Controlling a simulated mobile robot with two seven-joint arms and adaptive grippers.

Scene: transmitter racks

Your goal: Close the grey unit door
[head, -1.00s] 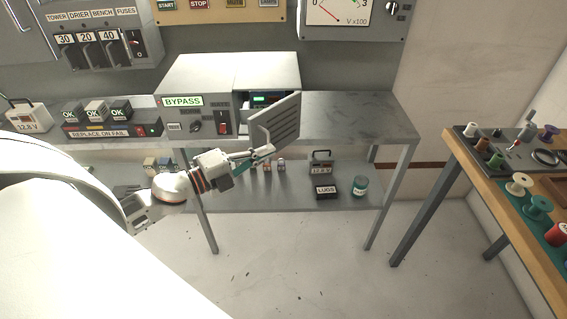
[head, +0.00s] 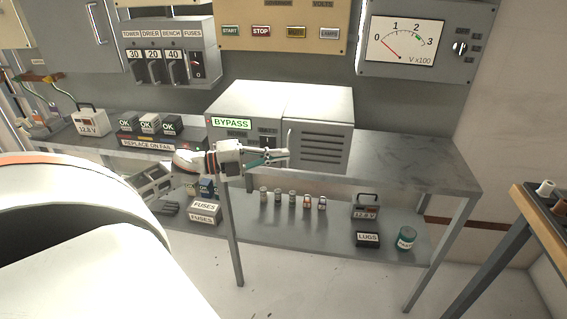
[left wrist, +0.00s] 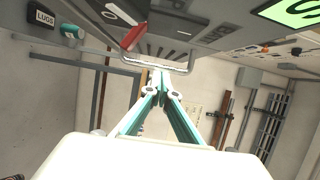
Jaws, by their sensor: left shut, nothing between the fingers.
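The grey unit (head: 243,101) labelled BYPASS stands on the bench. Its slotted grey door (head: 325,142) now covers the right part of the front and looks flush or nearly so; a small gap cannot be ruled out. A pale bar handle (head: 290,140) stands at the door's left side. My left gripper (head: 287,155) is shut and empty, with its tips at the handle. In the left wrist view the shut fingertips (left wrist: 160,72) are just by the handle bar (left wrist: 150,66); contact is unclear. My right gripper is out of view.
A red switch (left wrist: 133,38) sits close to the handle in the left wrist view. The grey bench top (head: 415,160) is clear to the right of the unit. Fuse boxes (head: 205,212), a LUGS box (head: 368,239) and a jar (head: 406,238) stand on the lower shelf.

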